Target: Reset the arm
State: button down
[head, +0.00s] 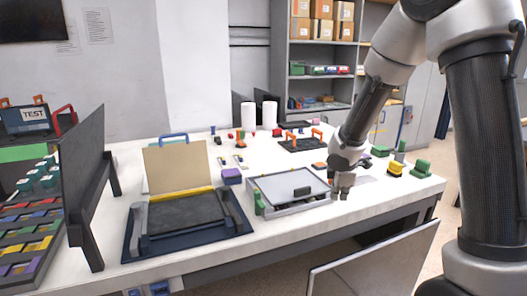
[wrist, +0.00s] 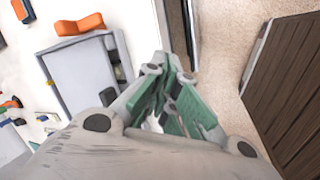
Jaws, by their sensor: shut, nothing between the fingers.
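My gripper (head: 343,190) hangs at the end of my arm over the front right part of the white table (head: 235,262), just right of a grey tray-like device. In the wrist view my gripper (wrist: 178,108) points down with its green-padded fingers closed and nothing between them. The fingers appear over the table's front edge. The grey device (head: 290,187) has a dark handle on its top and a green piece at its left corner. It also shows in the wrist view (wrist: 85,75), left of the fingers, with an orange part beyond it.
A dark stand with a tan upright panel (head: 177,167) is at the table's left front. Green and yellow blocks (head: 395,169) lie to the right. Small parts are scattered behind. A panel (head: 375,262) stands below the front edge. Shelves with boxes (head: 320,30) are at the back.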

jog(key=s+d+r+m, duration=0.2)
jog(key=s+r+m, duration=0.3)
jog(key=s, duration=0.4)
jog(key=s+d+r+m, duration=0.2)
jog(key=s+r+m, duration=0.3)
jog(key=s+r, duration=0.3)
jog(key=s+d+r+m+y, duration=0.1)
jog(key=s+d+r+m, duration=0.2)
jog(key=s, duration=0.9)
notch_tip(320, 180, up, 3)
jog(key=m, duration=0.2)
jog(key=shift+r+m+t, duration=0.2)
jog(key=shift+m+t, duration=0.1)
jog(key=shift+d, duration=0.15)
